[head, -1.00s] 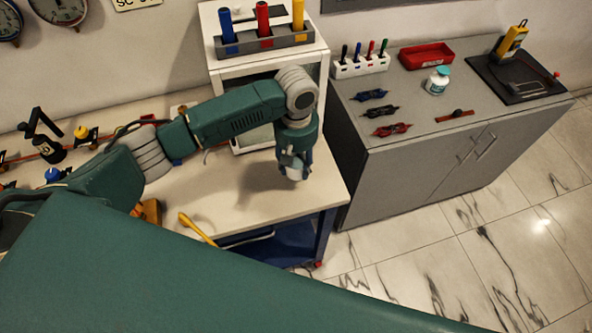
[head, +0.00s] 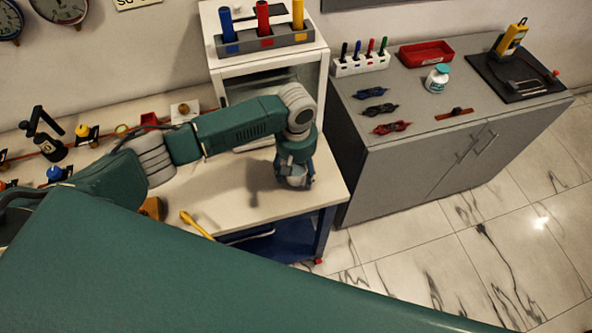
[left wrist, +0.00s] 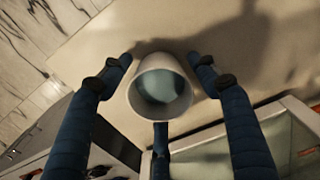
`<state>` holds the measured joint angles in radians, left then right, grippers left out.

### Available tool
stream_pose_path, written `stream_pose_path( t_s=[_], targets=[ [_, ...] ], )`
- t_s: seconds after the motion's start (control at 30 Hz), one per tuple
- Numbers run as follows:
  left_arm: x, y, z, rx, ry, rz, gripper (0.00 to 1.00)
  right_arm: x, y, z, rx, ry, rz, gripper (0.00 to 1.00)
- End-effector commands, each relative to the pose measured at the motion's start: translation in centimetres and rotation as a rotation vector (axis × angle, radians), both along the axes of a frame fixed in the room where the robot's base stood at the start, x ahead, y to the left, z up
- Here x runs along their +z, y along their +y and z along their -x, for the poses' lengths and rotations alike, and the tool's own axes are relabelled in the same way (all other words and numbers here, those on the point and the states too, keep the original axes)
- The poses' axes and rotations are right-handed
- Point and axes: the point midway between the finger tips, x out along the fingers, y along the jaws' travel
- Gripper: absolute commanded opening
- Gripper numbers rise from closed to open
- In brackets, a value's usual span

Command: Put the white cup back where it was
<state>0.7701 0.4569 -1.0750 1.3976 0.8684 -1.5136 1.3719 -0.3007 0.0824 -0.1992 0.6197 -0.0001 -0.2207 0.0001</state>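The white cup (head: 296,181) is at the right part of the light tabletop (head: 238,207), near its right edge. In the left wrist view the cup (left wrist: 160,92) shows its open mouth towards the camera, with a grey-blue inside. My left gripper (head: 296,183) points down over the cup. Its dark blue fingers stand spread around the cup, with narrow gaps at both sides in the left wrist view (left wrist: 161,58). I read it as open. The cup seems to stand on the table, but its base is mostly hidden. My right gripper is not in view.
A white glass-fronted cabinet (head: 266,75) stands behind the gripper, with a rack of coloured handles (head: 264,38) on top. A yellow handle (head: 196,225) is at the table's front edge. A grey cabinet (head: 400,165) stands to the right. Small fittings line the table's back left.

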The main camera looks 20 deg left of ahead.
Motion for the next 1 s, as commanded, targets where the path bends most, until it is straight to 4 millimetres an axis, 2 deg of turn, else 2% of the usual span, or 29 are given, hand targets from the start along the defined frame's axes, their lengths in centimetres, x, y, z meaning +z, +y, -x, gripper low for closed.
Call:
stream_pose_path(
  t_s=[0.27, 0.37, 0.7, 0.9, 1.0],
  targets=[
    [0.8, 0.0, -0.1, -0.001, -0.003, 0.001, 0.60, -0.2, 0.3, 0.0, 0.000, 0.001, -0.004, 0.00],
    [2.2, 0.0, -0.2, 0.000, -0.004, 0.001, 0.60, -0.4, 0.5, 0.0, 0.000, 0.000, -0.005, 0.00],
    [9.4, -0.1, -0.1, -0.001, -0.005, 0.002, 0.60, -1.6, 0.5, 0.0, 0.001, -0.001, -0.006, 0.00],
    [11.8, -0.1, -0.1, 0.000, -0.002, 0.001, 0.60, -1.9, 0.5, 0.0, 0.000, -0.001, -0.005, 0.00],
    [12.3, 0.0, 0.0, 0.001, 0.000, 0.000, 0.60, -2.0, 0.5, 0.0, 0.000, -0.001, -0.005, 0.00]
  ],
)
